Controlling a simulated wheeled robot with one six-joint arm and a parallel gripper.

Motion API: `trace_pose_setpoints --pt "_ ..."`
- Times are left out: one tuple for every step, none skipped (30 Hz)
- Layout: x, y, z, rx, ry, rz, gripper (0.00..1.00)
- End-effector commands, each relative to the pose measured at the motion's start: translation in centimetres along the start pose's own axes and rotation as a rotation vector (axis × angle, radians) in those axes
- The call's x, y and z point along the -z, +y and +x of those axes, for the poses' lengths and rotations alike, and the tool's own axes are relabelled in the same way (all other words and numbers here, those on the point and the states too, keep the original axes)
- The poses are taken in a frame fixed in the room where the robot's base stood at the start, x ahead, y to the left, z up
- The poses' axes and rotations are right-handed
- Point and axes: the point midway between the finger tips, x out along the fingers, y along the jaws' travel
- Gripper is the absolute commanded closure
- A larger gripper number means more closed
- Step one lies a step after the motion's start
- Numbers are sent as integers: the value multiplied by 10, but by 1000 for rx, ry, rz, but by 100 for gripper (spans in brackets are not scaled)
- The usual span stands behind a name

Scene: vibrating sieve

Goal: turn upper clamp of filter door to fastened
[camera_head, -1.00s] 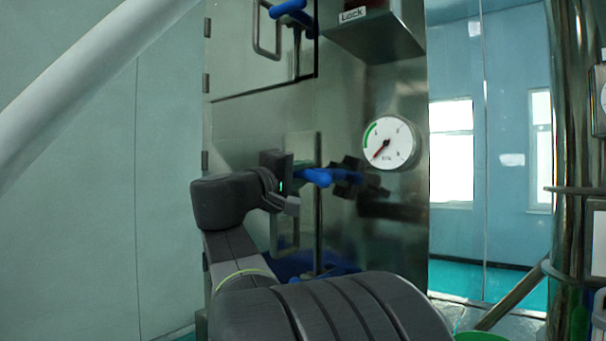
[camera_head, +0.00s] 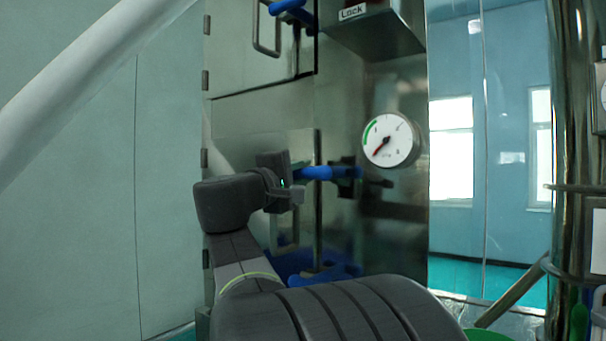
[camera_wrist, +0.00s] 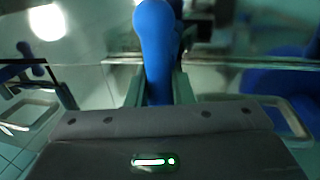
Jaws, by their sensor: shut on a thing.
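The upper clamp of the filter door has a blue handle (camera_head: 325,173) that lies roughly level across the door's right edge in the head view. My gripper (camera_head: 298,180) is at the handle's left end and shut on it. In the wrist view the handle's rounded blue end (camera_wrist: 155,35) stands between the two fingers of my gripper (camera_wrist: 158,85). The filter door (camera_head: 240,165) is a shiny metal panel, partly hidden behind my arm. Whether the clamp is fully seated cannot be told.
A round pressure gauge (camera_head: 389,140) is on the metal wall right of the clamp. Another blue clamp (camera_head: 287,7) and a box labelled Lock (camera_head: 370,28) are above. Blue parts (camera_head: 318,268) show below. A pale pipe (camera_head: 80,85) crosses the upper left.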

Motion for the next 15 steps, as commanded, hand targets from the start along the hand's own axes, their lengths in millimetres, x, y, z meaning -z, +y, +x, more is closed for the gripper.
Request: trace_pose_setpoints --pt "0 -1 0 1 1 -3 100" --pt "0 -1 0 1 1 -3 73" --pt "0 -1 0 1 0 -2 66" --pt "0 -1 0 1 0 -2 60" --pt "0 -1 0 1 0 -2 60" --pt "0 -1 0 1 0 -2 60" --pt "0 -1 0 1 0 -2 60" --pt "0 -1 0 1 0 -1 60" --pt "0 -1 0 1 0 -1 60" --pt "0 -1 0 1 0 -1 60" --pt "0 -1 0 1 0 -1 60" --pt "0 -1 0 1 0 -1 60" --pt "0 -1 -1 1 0 -1 60" --pt "0 -1 -2 1 1 0 60" --pt "1 -1 -4 1 2 0 60"
